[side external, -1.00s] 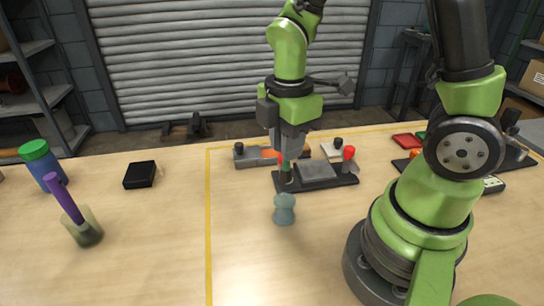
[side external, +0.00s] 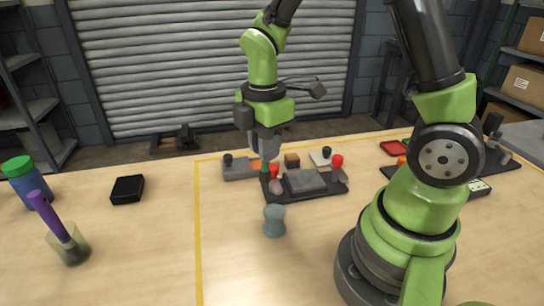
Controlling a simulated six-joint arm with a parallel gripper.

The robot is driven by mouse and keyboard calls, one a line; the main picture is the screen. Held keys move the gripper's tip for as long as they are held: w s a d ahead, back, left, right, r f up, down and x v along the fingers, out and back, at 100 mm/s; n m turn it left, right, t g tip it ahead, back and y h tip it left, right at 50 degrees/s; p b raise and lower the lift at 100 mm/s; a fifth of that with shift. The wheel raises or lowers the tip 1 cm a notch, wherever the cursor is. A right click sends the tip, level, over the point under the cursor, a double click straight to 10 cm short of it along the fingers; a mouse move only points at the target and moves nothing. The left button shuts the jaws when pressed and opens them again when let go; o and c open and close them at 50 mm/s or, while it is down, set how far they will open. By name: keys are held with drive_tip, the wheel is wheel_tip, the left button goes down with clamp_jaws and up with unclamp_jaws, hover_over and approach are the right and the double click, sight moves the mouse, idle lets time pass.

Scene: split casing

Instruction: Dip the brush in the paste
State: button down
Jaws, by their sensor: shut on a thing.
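My gripper (side external: 265,153) points down over the left end of a black tray. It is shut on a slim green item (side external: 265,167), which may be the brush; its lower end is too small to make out. A pinkish rounded thing (side external: 276,187) sits on the tray just below and to the right of it; I cannot tell what it is. A teal waisted pot (side external: 274,221) stands in front of the tray; its contents cannot be told. A purple-handled tool (side external: 47,213) leans in a clear cup (side external: 70,248) at the far left. No paste can be made out for certain.
The black tray (side external: 325,189) also bears a grey block and a red-topped peg (side external: 337,161). A blue jar with a green lid (side external: 18,167) and a black box (side external: 127,189) stand left.

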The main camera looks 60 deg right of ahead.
drive_tip(key=w+d+f, duration=0.2)
drive_tip(key=w+d, duration=0.8)
drive_tip(key=d, duration=0.3)
drive_tip(key=shift+w+d+f, duration=0.1)
drive_tip(key=shift+f, duration=1.35)
drive_tip(key=shift+w+d+f, duration=0.1)
drive_tip(key=shift+f, duration=1.35)
drive_tip(key=shift+f, duration=0.6)
drive_tip(key=shift+a, duration=0.1)
wheel_tip(320, 180, up, 7)
drive_tip(key=shift+r, duration=0.1)
